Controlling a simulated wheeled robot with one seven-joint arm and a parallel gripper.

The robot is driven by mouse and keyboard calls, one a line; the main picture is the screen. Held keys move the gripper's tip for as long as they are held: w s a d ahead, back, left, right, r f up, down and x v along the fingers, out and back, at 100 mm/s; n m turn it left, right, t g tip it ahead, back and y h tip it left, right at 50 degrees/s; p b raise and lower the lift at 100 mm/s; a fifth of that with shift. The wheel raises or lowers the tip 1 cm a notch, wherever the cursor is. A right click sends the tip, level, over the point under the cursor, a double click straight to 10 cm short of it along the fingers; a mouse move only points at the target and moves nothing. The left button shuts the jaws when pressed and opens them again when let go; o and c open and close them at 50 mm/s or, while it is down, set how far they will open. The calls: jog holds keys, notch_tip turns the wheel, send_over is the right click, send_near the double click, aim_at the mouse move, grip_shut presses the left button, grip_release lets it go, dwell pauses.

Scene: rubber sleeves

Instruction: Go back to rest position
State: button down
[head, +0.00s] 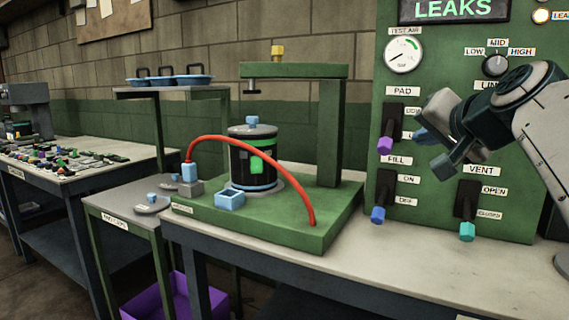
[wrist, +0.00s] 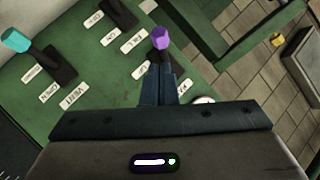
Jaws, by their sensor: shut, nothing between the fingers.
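My gripper (head: 420,135) is in front of the green test panel (head: 400,88), to the right of the purple-tipped PAD lever (head: 384,145). Its fingers are shut with nothing between them. In the wrist view my gripper (wrist: 160,72) shows two dark blue fingers pressed together, with the purple knob (wrist: 162,38) just beyond their tips; I cannot tell whether they touch. The PAD lever points down. The blue FILL lever (head: 378,214) points down toward OFF, and the teal VENT lever (head: 467,231) points down toward CLOSED.
A blue box (head: 229,198) sits in front. The light bench (head: 420,255) is clear below the panel. A purple bin (head: 165,300) stands below.

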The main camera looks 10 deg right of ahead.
jog(key=s+a+f+n+g+y+p, duration=0.1)
jog(key=s+a+f+n+g+p, duration=0.3)
jog(key=a+f+g+p, duration=0.55)
jog(key=s+a+f+n+g+p, duration=0.1)
jog(key=s+a+f+n+p, duration=0.1)
jog(key=s+p, duration=0.3)
jog(key=s+a+f+n+h+p, duration=0.1)
jog(key=s+a+f+n+p, duration=0.1)
jog(key=s+p, duration=0.4)
jog(key=a+p, duration=0.1)
jog(key=p, duration=0.2)
jog(key=shift+s+f+g, duration=0.15)
jog(key=shift+s+g, duration=0.15)
jog(key=shift+g, duration=0.05)
